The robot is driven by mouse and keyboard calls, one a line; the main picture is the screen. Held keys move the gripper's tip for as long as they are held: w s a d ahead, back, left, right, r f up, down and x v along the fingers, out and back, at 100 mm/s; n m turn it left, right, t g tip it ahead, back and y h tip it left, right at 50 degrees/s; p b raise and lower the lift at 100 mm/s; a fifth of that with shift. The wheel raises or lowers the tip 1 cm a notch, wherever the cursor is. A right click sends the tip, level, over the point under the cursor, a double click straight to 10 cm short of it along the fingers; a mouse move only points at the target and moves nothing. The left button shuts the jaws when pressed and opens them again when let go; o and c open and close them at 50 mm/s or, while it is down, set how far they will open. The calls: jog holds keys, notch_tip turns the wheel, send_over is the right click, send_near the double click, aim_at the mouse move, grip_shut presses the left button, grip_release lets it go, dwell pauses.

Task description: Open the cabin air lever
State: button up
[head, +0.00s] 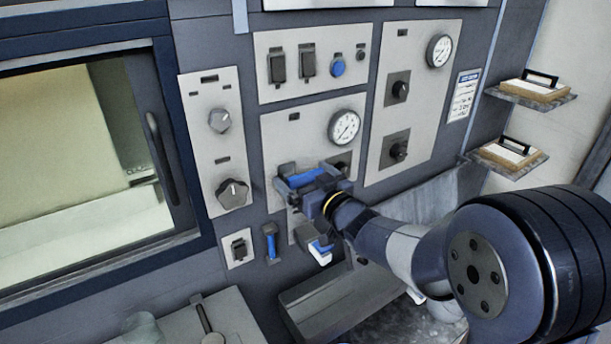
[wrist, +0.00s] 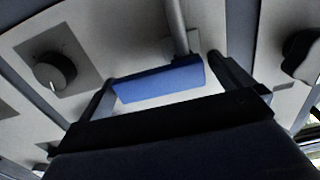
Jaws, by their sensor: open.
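A lever with a blue grip (wrist: 160,84) on a grey rod stands out from the light panel in the wrist view. My gripper (wrist: 161,70) is open, with one finger at each end of the blue grip. The right finger is close to the grip's end; I cannot tell whether either finger touches it. In the head view my gripper (head: 304,172) is at the middle panel (head: 285,135), below a round gauge (head: 344,127), and the blue grip (head: 308,177) shows between its fingers. The gripper hides the lever's base, and no label on it is readable.
A blue-and-white handle (head: 320,250) sticks out just below my gripper, and a small blue switch (head: 270,243) is left of it. A black knob (head: 233,193) is to the left. A window door (head: 85,150) fills the far left. Two small shelves (head: 508,155) jut out at right.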

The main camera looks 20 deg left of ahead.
jog(key=shift+d, duration=0.1)
jog(key=c, duration=1.3)
